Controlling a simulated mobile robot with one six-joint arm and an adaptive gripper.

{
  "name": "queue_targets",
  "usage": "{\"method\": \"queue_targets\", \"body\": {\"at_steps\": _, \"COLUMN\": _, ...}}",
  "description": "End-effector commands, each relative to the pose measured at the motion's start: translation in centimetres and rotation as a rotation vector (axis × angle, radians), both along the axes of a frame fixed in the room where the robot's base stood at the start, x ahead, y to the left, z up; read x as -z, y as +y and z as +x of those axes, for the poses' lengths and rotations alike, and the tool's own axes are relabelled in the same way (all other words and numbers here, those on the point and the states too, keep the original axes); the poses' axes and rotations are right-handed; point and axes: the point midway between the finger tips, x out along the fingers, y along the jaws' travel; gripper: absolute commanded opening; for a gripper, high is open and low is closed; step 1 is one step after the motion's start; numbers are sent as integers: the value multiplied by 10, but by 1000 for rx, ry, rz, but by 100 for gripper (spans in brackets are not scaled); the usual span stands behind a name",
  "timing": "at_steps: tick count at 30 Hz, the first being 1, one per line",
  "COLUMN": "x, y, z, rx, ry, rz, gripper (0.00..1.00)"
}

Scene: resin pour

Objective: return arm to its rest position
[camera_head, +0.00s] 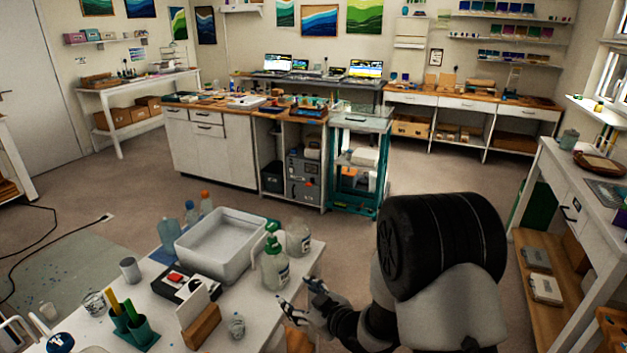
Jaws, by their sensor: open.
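My gripper (303,291) is at the lower middle, by the right edge of the white table (262,319). Its fingers are apart, with nothing visible between them. My dark and grey arm reaches from the right and covers part of the floor and the view behind it. A clear bottle with a green cap (274,264) stands on the table just left of and behind my gripper. A second clear bottle (298,238) stands behind it. I cannot tell whether the fingers touch the table edge.
A white tub (220,245), a dark box with a red button (177,279), a wooden block holder (200,327) and a green holder (133,331) crowd the table. A cabinet island (215,150) stands behind. A white bench (577,200) is at right. Floor between is clear.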

Motion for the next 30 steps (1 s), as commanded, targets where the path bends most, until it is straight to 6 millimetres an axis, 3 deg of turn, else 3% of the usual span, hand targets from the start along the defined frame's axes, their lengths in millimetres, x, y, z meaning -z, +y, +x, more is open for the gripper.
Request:
{"method": "queue_targets", "body": {"at_steps": 1, "x": -23, "y": -16, "z": 6, "rx": 52, "ry": 8, "rz": -43, "gripper": 59}}
{"method": "queue_targets", "body": {"at_steps": 5, "x": -66, "y": -61, "z": 3, "rx": 199, "ry": 77, "rz": -141, "gripper": 59}}
{"method": "queue_targets", "body": {"at_steps": 11, "x": -126, "y": -126, "z": -41, "rx": 432, "ry": 220, "rz": -216, "gripper": 59}}
{"method": "queue_targets", "body": {"at_steps": 15, "x": -158, "y": -160, "z": -97, "rx": 578, "ry": 341, "rz": -217, "gripper": 59}}
{"method": "queue_targets", "body": {"at_steps": 19, "x": -179, "y": -179, "z": -162, "rx": 688, "ry": 468, "rz": -191, "gripper": 59}}
{"method": "queue_targets", "body": {"at_steps": 24, "x": -189, "y": -184, "z": -249, "rx": 776, "ry": 637, "rz": -133, "gripper": 59}}
{"method": "queue_targets", "body": {"at_steps": 27, "x": -190, "y": -180, "z": -289, "rx": 797, "ry": 715, "rz": -106, "gripper": 59}}
{"method": "queue_targets", "body": {"at_steps": 30, "x": -189, "y": -176, "z": -315, "rx": 806, "ry": 768, "rz": -88, "gripper": 59}}
